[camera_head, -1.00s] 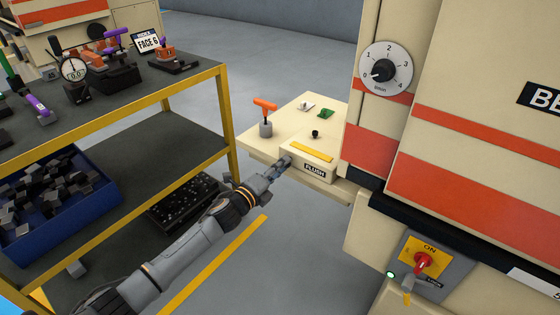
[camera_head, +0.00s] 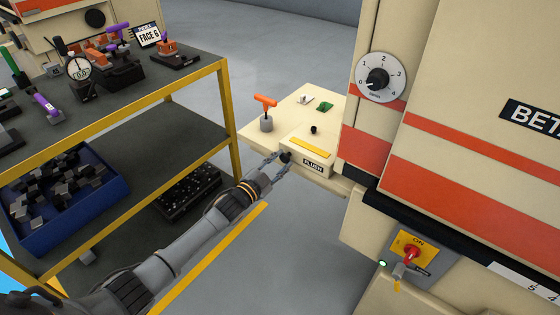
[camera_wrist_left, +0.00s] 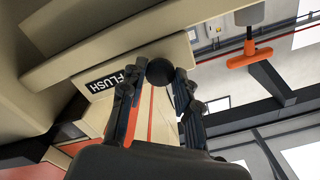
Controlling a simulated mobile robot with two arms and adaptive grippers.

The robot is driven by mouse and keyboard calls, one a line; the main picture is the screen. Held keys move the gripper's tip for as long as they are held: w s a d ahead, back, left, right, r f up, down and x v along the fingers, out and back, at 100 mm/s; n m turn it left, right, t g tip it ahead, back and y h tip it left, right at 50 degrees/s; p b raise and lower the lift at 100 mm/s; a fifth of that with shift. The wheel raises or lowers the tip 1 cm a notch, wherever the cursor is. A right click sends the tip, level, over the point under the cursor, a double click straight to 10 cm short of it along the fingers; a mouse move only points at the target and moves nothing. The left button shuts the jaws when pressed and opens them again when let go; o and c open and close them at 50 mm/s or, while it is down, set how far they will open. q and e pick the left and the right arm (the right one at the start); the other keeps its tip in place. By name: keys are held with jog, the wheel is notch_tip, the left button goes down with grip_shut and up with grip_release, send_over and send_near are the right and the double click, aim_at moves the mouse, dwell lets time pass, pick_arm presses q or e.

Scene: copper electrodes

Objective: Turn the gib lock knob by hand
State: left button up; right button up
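A black ball knob (camera_head: 286,157) sits at the left end of the front of the cream block labelled FLUSH (camera_head: 313,167). No label names it as the gib lock knob. My left gripper (camera_head: 281,163) is at this ball, with its fingers spread to either side. In the left wrist view the ball (camera_wrist_left: 160,72) lies between the fingertips of the left gripper (camera_wrist_left: 161,76). The tips are very close to its sides; I cannot tell whether they touch. An orange T-handle (camera_head: 265,101) stands on a grey post behind. My right gripper is not in view.
The cream ledge (camera_head: 262,138) carries a small black knob (camera_head: 314,129) and a green piece (camera_head: 325,106). The machine's dial (camera_head: 381,78) is close on the right. A yellow-framed cart (camera_head: 232,120) stands left of the ledge. Open floor lies below.

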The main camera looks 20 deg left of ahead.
pick_arm(q)
jog(key=shift+o, duration=1.2)
jog(key=shift+s+a+r+p, duration=0.1)
jog(key=shift+s+a+p, duration=0.05)
jog(key=shift+s+p, duration=0.35)
jog(key=shift+s+a, duration=0.15)
jog(key=shift+s, duration=0.35)
